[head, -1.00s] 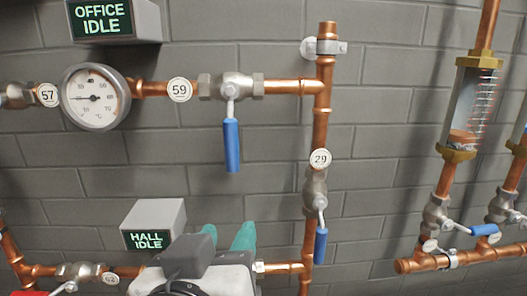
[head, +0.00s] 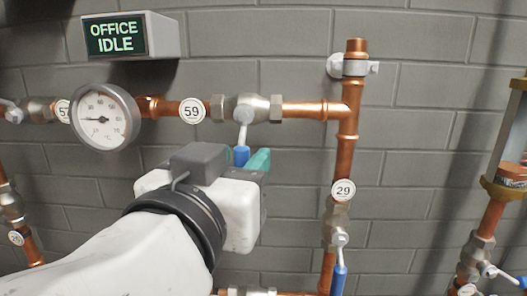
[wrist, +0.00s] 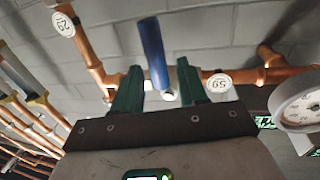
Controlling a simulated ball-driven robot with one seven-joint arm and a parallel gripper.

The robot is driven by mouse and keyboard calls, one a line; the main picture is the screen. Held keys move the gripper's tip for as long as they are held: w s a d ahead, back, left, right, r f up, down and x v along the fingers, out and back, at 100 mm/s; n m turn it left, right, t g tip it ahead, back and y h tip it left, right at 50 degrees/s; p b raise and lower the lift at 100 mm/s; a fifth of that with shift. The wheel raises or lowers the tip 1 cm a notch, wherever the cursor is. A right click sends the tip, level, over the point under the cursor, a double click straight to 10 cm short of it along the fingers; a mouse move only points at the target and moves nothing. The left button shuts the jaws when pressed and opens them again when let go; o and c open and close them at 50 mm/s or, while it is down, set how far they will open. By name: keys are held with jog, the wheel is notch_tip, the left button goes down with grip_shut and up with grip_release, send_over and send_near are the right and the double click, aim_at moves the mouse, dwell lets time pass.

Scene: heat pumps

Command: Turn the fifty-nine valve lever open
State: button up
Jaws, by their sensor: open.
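The valve (head: 246,108) tagged 59 sits on the horizontal copper pipe, just right of its round tag (head: 192,111). Its blue lever (head: 241,155) hangs straight down, across the pipe; in the head view my gripper hides its lower part. My gripper (head: 256,160) is raised in front of the lever, and one teal finger shows just right of it. In the wrist view the blue lever (wrist: 154,55) stands between the two spread teal fingers of my gripper (wrist: 157,82), with a gap on each side. I cannot see any contact.
A round dial gauge (head: 105,116) and a valve by tag 57 lie to the left. The office box (head: 130,36) reads IDLE above. The valve 29 lever (head: 339,281) hangs down on the vertical pipe at right. Bare wall lies between them.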

jog(key=shift+x, duration=0.75)
jog(key=shift+c, duration=0.2)
grip_shut()
